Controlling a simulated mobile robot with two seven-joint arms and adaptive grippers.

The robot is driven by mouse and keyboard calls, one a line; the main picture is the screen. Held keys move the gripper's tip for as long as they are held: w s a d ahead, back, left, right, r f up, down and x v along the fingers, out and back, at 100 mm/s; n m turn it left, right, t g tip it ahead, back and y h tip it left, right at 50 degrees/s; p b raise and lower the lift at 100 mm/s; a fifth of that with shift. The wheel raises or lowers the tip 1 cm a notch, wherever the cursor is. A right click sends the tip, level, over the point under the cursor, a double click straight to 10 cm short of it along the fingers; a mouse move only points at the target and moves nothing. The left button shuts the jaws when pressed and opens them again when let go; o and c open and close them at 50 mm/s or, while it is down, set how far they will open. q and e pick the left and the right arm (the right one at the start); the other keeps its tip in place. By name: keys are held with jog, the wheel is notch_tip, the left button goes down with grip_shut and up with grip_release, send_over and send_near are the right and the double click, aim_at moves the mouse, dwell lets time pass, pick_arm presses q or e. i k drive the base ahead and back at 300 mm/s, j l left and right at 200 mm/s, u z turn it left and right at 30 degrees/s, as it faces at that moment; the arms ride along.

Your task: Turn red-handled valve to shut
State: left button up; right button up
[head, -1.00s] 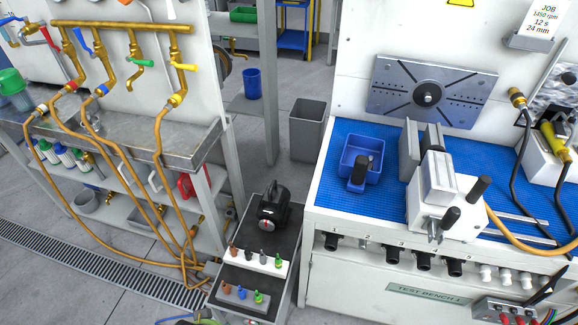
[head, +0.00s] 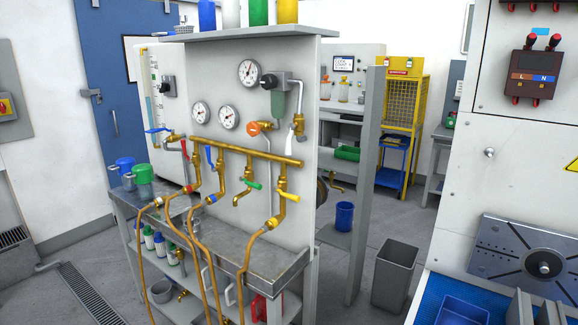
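The red-handled valve (head: 184,150) is the leftmost of the valves on the brass manifold (head: 245,153), which is fixed to a white panel. Its red lever looks roughly upright, along its pipe; it is small and its exact angle is hard to tell. To its right are a blue-handled valve (head: 209,157) with an upright lever, a green-handled valve (head: 250,184) and a yellow-handled valve (head: 289,196), both with levers lying more across their pipes. Neither of my grippers shows in the head view.
A steel ledge (head: 262,262) runs below the valves, with orange hoses (head: 140,250) hanging over it. Pressure gauges (head: 248,72) and an orange knob (head: 254,128) sit above. A grey bin (head: 395,275) and a test bench (head: 420,305) stand at right. Open floor lies left.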

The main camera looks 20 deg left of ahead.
aim_at(183, 142)
jog(key=u, duration=1.4)
jog(key=i+j+z, duration=0.1)
jog(key=i+j, duration=1.45)
jog(key=j, duration=0.1)
